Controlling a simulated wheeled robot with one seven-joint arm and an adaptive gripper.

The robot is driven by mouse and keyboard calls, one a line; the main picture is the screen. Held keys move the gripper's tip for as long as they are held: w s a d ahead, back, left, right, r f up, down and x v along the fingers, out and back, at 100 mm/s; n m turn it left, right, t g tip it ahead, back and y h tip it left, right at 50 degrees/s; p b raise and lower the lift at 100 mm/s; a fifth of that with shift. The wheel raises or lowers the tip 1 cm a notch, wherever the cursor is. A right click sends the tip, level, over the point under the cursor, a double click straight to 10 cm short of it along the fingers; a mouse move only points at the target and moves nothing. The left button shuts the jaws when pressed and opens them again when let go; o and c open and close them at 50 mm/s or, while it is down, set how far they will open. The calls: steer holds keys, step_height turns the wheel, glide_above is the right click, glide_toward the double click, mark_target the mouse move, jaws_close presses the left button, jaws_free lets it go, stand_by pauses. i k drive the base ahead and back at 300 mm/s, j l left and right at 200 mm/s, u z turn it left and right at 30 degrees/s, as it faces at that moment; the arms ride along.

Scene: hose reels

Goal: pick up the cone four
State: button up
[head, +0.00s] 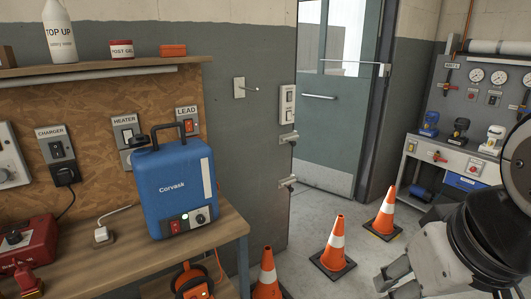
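Three orange cones with white bands and dark square bases stand on the floor. One cone (267,275) is beside the bench, cut by the bottom edge. A second cone (334,246) stands to its right. A third cone (385,213) is farther back, near the doorway. No number shows on them, so I cannot tell which is cone four. My gripper (392,279) is at the lower right, in front of and to the right of the second cone, apart from the cones. Its fingers are partly hidden and cut off, so their opening is unclear.
A wooden bench (226,221) at left holds a blue Corvask unit (174,187) and a red case. A grey door (334,130) is behind the cones. A workstation (438,150) stands at right. Floor shows between the cones.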

mark_target(333, 258)
steer(key=i+l+z, duration=0.2)
steer(key=i+z, duration=0.25)
steer(key=i, duration=0.25)
steer(key=i+z, duration=0.5)
steer(key=i, duration=0.15)
steer(key=i+j+z, duration=0.45)
steer(key=i, duration=0.2)
steer(key=i+u, duration=0.15)
steer(key=u, duration=0.25)
steer(key=i+l+u, duration=0.1)
steer(key=u, duration=0.3)
steer(key=i+l+u, duration=0.1)
steer(key=u, duration=0.3)
